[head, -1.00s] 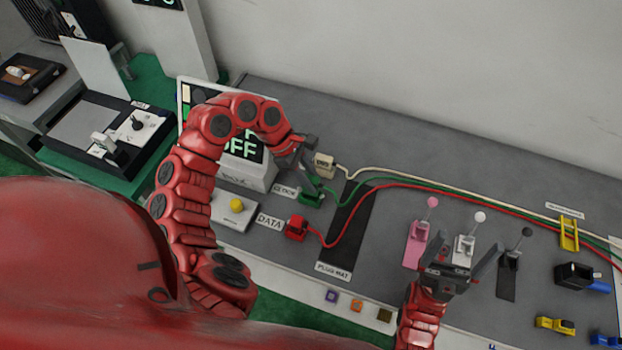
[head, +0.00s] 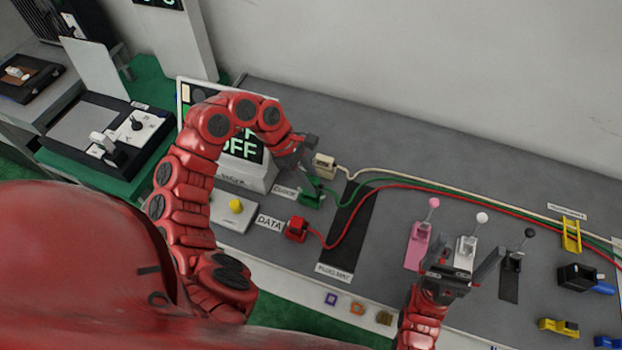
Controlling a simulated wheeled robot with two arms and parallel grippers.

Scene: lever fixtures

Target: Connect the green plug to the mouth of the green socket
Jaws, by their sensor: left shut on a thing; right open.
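The green socket (head: 311,199) sits on the grey bench, between the white and red sockets. My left gripper (head: 314,178) reaches in from the upper left, its fingers shut just above and behind the green socket. The green cable (head: 344,187) runs from the far right to these fingertips. The green plug is too small and covered to make out clearly, and I cannot tell whether it touches the socket mouth. My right gripper (head: 468,248) is open and empty over the bench near the white lever.
The white socket (head: 324,166) with its cable stands close behind my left fingertips. The red socket (head: 296,229) with its red cable is in front. A black plug mat (head: 348,232) lies to the right. Pink (head: 418,232), white (head: 466,250) and black (head: 512,262) levers stand near my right gripper.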

